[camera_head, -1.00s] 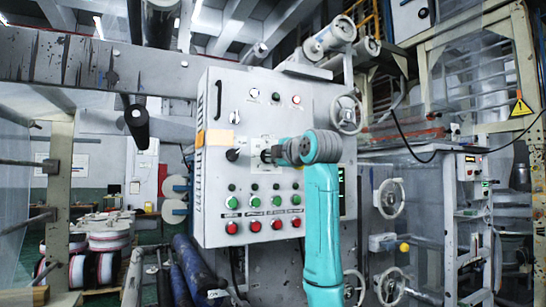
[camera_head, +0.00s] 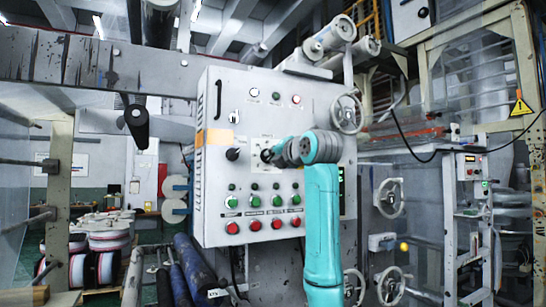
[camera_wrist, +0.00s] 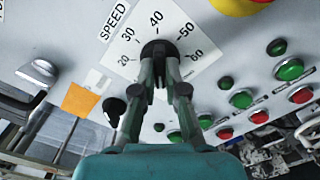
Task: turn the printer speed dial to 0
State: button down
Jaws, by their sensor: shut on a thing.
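The speed dial is a black knob (camera_wrist: 157,48) on a white scale plate (camera_wrist: 185,32) lettered SPEED, with 20, 30, 40, 50 and 60 readable in the wrist view. My gripper (camera_wrist: 160,60) is shut on this knob, its two fingers closed around it. The fingers and wrist cover the lower part of the scale, so 0 and the knob's pointer cannot be made out. In the head view my gripper (camera_head: 275,155) meets the dial plate on the grey control panel (camera_head: 214,215), and the arm hides much of the dial.
A second black knob (camera_head: 232,154) sits left of the dial; it also shows in the wrist view (camera_wrist: 114,108). Rows of green buttons (camera_head: 254,201) and red buttons (camera_head: 254,226) lie below. A handwheel (camera_head: 347,113) stands out at the panel's right.

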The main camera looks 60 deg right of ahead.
jog(key=shift+f+n, duration=0.15)
jog(key=shift+n, duration=0.25)
jog(key=c, duration=1.2)
grip_release()
jog(key=v, duration=1.2)
jog(key=shift+d, duration=0.1)
